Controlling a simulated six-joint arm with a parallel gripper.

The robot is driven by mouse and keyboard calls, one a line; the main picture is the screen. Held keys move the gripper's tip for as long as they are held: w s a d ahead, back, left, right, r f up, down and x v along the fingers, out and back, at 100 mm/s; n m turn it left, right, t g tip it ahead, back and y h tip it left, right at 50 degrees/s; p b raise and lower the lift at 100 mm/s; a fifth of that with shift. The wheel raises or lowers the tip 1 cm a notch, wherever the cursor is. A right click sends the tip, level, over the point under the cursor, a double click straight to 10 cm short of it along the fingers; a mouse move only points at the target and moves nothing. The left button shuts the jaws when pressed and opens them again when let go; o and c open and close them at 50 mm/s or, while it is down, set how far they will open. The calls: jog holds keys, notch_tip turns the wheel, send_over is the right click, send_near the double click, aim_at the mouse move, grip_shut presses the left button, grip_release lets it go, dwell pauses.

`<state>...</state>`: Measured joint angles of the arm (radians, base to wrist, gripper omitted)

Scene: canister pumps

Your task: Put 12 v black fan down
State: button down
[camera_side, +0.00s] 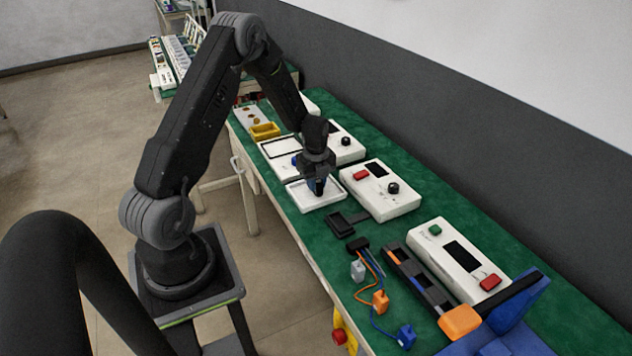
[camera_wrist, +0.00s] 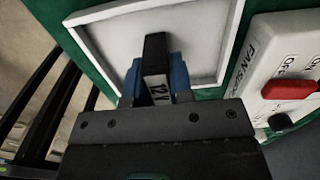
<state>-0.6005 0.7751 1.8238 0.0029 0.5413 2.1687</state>
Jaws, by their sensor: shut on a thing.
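My gripper (camera_side: 319,186) is above the shallow white tray (camera_side: 301,208) in the side view. In the wrist view my gripper (camera_wrist: 156,78) has its blue fingers shut on a black fan piece (camera_wrist: 155,48) with a "12 V" label. The piece sticks out beyond the fingertips, over the inside of the tray (camera_wrist: 208,35). Whether it touches the tray floor cannot be told. The tray holds nothing else that I can see. In the side view the fan is small and mostly hidden by the gripper.
A white fan speed box (camera_wrist: 262,58) with a red switch stands right of the tray; the side view shows it too (camera_side: 391,204). A black holder (camera_side: 341,224), coloured connectors (camera_side: 381,300), another white box (camera_side: 445,262) and a yellow bin (camera_side: 264,131) are on the green bench.

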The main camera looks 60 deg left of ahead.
jog(key=shift+f, duration=0.1)
jog(key=c, duration=1)
grip_release()
notch_tip(320, 180, up, 11)
jog(key=s+d+r+n+t, duration=0.1)
jog(key=s+d+r+n, duration=0.1)
jog(key=d+r+n, duration=0.35)
jog(key=s+d+r+n+t, duration=0.1)
jog(key=s+d+r+n, duration=0.1)
jog(key=d+r, duration=0.6)
jog(key=s+d+r+n+t, duration=0.1)
jog(key=s+d+n, duration=0.2)
jog(key=s+d, duration=0.1)
jog(key=s+d+r+n+t, duration=0.1)
jog(key=s+d+r+n, duration=0.1)
jog(key=s+d+n, duration=0.2)
jog(key=s+d+r+n+t, duration=0.1)
jog(key=s+d+r+n, duration=0.1)
jog(key=s, duration=0.4)
jog(key=shift+s+d+r+n+t, duration=0.1)
jog(key=shift+d+n+t, duration=0.2)
jog(key=shift+d+n, duration=0.55)
